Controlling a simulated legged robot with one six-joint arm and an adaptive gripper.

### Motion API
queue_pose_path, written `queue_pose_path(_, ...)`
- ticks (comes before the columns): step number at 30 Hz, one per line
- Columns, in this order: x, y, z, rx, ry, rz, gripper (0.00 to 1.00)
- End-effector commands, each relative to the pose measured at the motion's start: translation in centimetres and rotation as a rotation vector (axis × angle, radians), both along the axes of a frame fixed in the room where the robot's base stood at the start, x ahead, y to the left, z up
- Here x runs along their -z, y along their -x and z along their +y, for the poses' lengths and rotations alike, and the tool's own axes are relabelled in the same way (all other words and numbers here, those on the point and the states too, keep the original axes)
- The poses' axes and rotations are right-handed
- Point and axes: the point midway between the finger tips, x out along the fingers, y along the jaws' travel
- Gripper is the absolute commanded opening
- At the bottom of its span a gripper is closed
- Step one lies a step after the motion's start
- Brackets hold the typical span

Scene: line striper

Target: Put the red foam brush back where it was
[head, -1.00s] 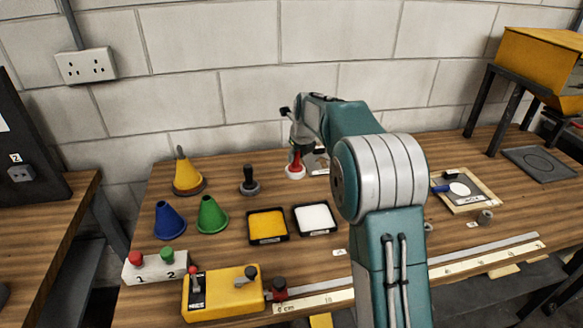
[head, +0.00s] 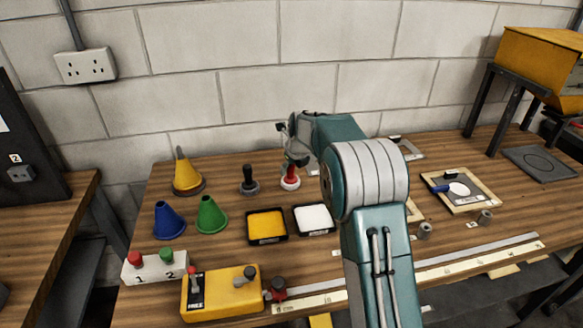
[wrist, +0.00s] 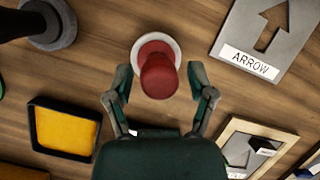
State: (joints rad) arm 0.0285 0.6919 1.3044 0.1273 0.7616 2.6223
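The red foam brush (head: 291,172) stands upright on the table, red handle up, with a pale round base under it. In the wrist view the brush (wrist: 159,78) shows from above, between the fingers of my gripper (wrist: 160,79). The fingers are spread, with wood visible on both sides of the handle, so they do not grip it. In the head view my gripper (head: 294,153) is just above the handle; its fingers are small and partly hidden by the arm.
A black-handled brush (head: 249,180) stands close on the left. Yellow (head: 267,227) and white (head: 313,218) paint trays lie in front. A grey ARROW stencil (wrist: 265,38) lies to the right. Yellow (head: 186,176), blue (head: 169,220) and green (head: 210,215) cones stand at the left.

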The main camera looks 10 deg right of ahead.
Motion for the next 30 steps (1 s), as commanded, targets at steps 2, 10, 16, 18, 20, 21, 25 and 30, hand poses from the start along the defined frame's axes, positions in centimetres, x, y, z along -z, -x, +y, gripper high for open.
queue_pose_path(2,0.0,0.0,0.0,0.000,0.000,0.000,0.73)
queue_pose_path(10,-0.5,0.1,0.0,0.000,0.000,-0.001,0.73)
queue_pose_path(16,-3.5,1.3,-0.3,0.000,0.000,-0.005,0.73)
queue_pose_path(18,-4.9,1.8,-0.4,0.000,0.000,-0.005,0.73)
queue_pose_path(20,-6.1,2.3,-0.5,0.001,0.001,-0.006,0.73)
queue_pose_path(21,-6.8,2.7,-0.6,0.001,0.001,-0.004,0.73)
queue_pose_path(25,-9.1,3.6,-0.7,0.000,0.000,-0.003,0.73)
queue_pose_path(30,-10.8,4.3,-0.9,0.000,0.000,-0.001,0.73)
